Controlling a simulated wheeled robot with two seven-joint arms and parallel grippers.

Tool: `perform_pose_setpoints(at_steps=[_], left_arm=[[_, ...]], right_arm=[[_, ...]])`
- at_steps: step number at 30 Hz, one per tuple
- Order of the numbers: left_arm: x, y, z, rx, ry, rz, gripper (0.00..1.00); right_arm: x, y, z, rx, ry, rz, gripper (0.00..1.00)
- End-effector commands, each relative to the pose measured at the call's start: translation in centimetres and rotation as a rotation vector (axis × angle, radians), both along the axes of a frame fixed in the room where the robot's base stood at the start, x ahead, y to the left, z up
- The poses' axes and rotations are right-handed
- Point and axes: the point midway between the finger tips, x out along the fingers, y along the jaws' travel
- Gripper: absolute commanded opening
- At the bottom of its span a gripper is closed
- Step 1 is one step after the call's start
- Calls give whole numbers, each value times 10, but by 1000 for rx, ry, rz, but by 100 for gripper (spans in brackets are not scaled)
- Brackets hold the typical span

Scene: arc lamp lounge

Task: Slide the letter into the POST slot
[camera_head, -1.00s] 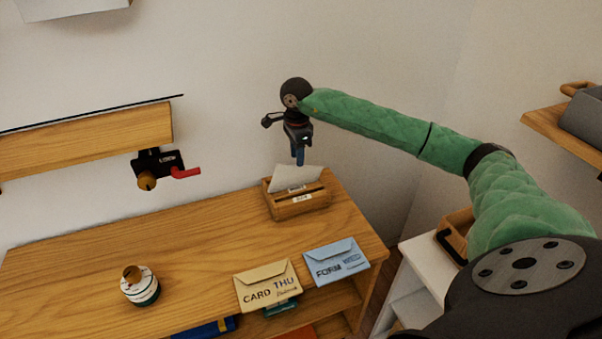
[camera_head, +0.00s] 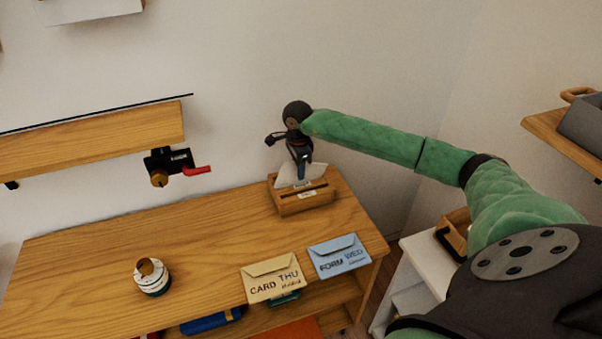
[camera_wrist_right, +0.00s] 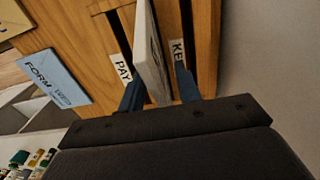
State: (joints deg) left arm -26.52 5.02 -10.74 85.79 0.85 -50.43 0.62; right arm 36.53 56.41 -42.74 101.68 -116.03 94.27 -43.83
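The pale letter (camera_head: 288,177) stands tilted out of the top of the wooden slotted box (camera_head: 300,209) on the desk. My right gripper (camera_head: 302,175) is just above the box, at the letter. In the right wrist view the letter (camera_wrist_right: 150,50) stands between the two blue fingers of my right gripper (camera_wrist_right: 160,92). The fingers are spread, with a gap on the right side of the letter. Slot labels PAY (camera_wrist_right: 123,71) and one starting KE (camera_wrist_right: 178,52) show either side of the letter. No POST label is readable. My left gripper is out of view.
A tan CARD THU envelope (camera_head: 272,279) and a blue FORM WED envelope (camera_head: 339,257) lie at the desk's front edge. A round stamp-like object (camera_head: 151,278) stands left. The middle of the desk (camera_head: 205,240) is clear.

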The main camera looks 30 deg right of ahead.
Motion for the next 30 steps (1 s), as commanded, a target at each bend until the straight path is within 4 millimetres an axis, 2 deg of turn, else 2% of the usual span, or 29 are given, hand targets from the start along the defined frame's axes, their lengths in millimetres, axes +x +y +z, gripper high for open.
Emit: perform_pose_setpoints(at_steps=[11,16,17,30], left_arm=[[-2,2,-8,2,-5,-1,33],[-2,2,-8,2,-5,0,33],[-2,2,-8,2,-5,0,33],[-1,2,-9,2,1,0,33]], right_arm=[[0,0,-7,0,-2,-1,34],[0,0,-7,0,-2,-1,2],[0,0,-7,0,-1,-1,0],[1,0,-1,0,-2,0,0]])
